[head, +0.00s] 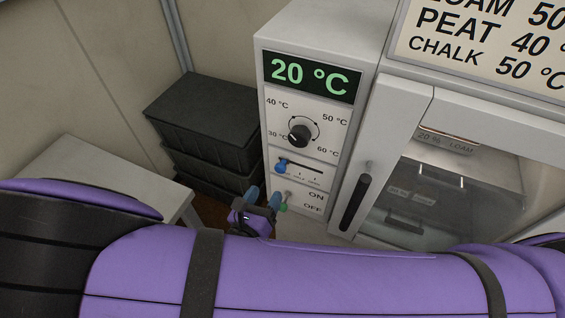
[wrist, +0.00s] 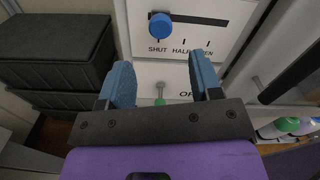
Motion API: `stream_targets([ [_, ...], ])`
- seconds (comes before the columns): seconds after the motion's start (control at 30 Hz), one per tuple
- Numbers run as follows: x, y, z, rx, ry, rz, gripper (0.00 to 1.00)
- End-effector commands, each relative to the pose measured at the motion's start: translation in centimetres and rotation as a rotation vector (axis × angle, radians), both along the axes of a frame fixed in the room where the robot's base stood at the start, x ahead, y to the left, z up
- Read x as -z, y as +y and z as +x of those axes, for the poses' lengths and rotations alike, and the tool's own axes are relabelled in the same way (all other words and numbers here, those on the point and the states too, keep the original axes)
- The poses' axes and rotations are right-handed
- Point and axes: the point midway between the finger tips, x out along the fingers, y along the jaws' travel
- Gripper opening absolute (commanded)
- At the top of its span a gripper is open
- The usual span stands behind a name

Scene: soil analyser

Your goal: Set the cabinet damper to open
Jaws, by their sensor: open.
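The damper slider on the cabinet's front panel has a blue knob (head: 281,166) at the left end of its dark slot. In the wrist view the blue knob (wrist: 160,25) stands over the word SHUT, with HALF and OPEN marked to its right. My gripper (head: 262,198) is open and empty, below and to the left of the knob in the head view. In the wrist view my gripper's blue fingers (wrist: 162,75) are spread wide below the slider panel, and the knob is beyond them, untouched.
A green-tipped toggle switch (wrist: 160,100) is just below the slider, between my fingers in the wrist view. Above the slider are a dial (head: 300,136) and a 20 °C display (head: 310,76). A door with a black handle (head: 355,202) is at right. Black crates (head: 205,120) stand at left.

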Motion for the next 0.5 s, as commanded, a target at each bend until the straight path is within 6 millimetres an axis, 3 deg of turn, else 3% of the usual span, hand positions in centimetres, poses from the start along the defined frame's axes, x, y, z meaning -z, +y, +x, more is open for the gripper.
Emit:
stream_targets([
  [0.3, -0.1, -2.0, 5.3, 0.004, -0.003, -0.001, 0.58],
  [0.5, -0.1, -2.8, 7.8, 0.003, -0.002, -0.001, 0.58],
])
